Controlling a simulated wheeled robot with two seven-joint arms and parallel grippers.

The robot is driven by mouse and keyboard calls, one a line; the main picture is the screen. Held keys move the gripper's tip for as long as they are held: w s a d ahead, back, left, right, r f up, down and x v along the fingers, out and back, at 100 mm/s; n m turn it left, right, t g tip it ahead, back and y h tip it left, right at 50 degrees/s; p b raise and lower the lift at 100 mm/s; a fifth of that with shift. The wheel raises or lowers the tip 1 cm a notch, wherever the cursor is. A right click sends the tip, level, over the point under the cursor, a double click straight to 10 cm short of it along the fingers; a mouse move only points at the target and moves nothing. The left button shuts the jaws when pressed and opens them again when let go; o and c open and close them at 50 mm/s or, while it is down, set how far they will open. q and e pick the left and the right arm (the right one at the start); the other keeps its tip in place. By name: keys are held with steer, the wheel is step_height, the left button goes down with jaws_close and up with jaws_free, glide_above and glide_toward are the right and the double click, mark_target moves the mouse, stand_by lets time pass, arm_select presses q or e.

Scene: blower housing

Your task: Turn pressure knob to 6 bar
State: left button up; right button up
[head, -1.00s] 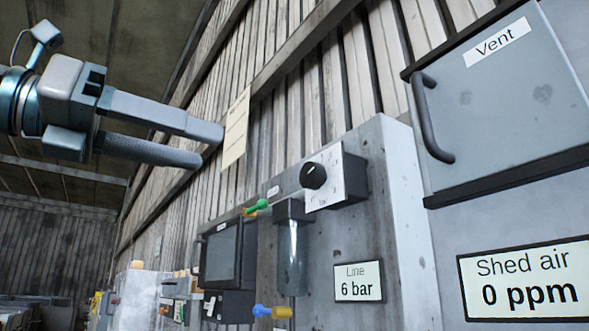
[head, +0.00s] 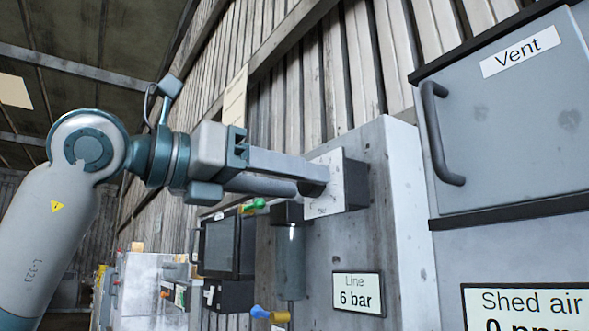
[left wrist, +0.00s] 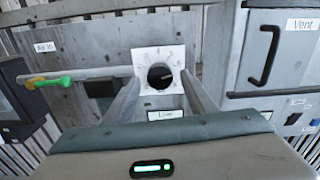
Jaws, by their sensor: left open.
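The pressure knob is a round black knob (left wrist: 160,76) on a square white dial plate (left wrist: 146,55); in the head view the plate (head: 335,170) shows on its dark box, and my fingers hide most of the knob. My left gripper (head: 310,181) is open with its fingertips at the dial. In the left wrist view its two fingers (left wrist: 161,80) stand left and right of the knob; I cannot tell whether they touch it. The dial marks are too small to read. A display (head: 357,294) below reads "Line 6 bar". My right gripper is not in view.
A Vent door (head: 520,120) with a dark handle (head: 435,135) is to the right. A green-handled valve (head: 255,205), a clear filter bowl (head: 290,262) and a blue-and-yellow valve (head: 270,313) are below and left of the dial. A dark screen (head: 222,245) is further left.

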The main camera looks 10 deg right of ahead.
arm_select(q)
steer(key=shift+w+d, duration=0.15)
steer(key=shift+d, duration=0.1)
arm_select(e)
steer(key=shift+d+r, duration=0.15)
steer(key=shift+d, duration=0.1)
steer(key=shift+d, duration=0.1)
arm_select(q)
steer(key=c, duration=1)
steer(key=shift+f+n+b, duration=0.2)
steer(key=shift+n+b, duration=0.2)
steer(key=shift+b, duration=0.8)
steer(key=shift+c, duration=0.2)
steer(key=shift+r+n+b, duration=0.15)
steer(key=shift+n+b, duration=0.35)
steer(key=shift+b, duration=0.15)
steer(key=shift+r, duration=0.1)
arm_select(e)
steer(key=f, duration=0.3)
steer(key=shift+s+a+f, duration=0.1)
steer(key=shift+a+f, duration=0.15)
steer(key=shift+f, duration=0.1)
